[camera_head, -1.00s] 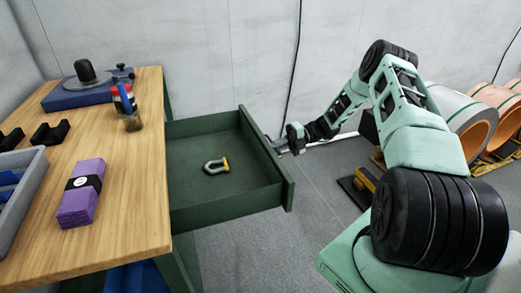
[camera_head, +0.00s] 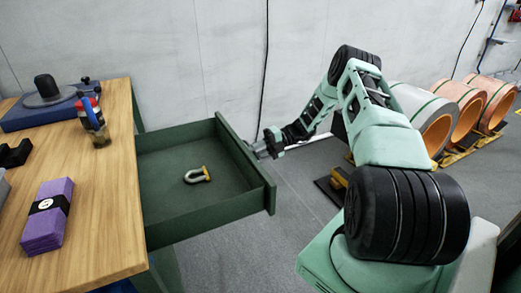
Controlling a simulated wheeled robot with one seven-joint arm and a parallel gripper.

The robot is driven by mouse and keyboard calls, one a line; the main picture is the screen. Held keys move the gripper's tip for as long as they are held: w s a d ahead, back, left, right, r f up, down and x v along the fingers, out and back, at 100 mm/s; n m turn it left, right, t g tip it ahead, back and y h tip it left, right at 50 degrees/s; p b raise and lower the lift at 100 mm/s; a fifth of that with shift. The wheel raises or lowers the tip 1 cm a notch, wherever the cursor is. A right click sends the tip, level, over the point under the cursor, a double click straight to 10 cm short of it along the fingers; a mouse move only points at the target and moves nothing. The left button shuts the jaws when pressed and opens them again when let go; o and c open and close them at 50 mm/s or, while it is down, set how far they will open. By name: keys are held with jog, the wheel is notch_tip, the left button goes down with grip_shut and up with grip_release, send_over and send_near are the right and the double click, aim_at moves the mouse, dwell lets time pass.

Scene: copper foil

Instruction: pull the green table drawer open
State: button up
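The green table drawer (camera_head: 208,215) stands pulled out from the right side of the wooden table (camera_head: 100,225). A shackle with a yellow pin (camera_head: 196,175) lies on the drawer floor. My gripper (camera_head: 262,148) is at the outer side of the drawer's front panel (camera_head: 243,160), around where a handle would be. The handle itself is hidden, and the fingertips are too small and covered to tell whether they are shut on it.
On the table are a purple block with a black band (camera_head: 47,215), a jar with tools (camera_head: 95,125) and a blue device (camera_head: 40,110). Copper foil rolls (camera_head: 440,125) stand at the right back. Grey floor (camera_head: 300,190) is open beside the drawer.

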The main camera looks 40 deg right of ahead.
jog(key=b+v, duration=0.2)
jog(key=v, duration=1.5)
jog(key=shift+d, duration=0.2)
jog(key=shift+s, duration=0.1)
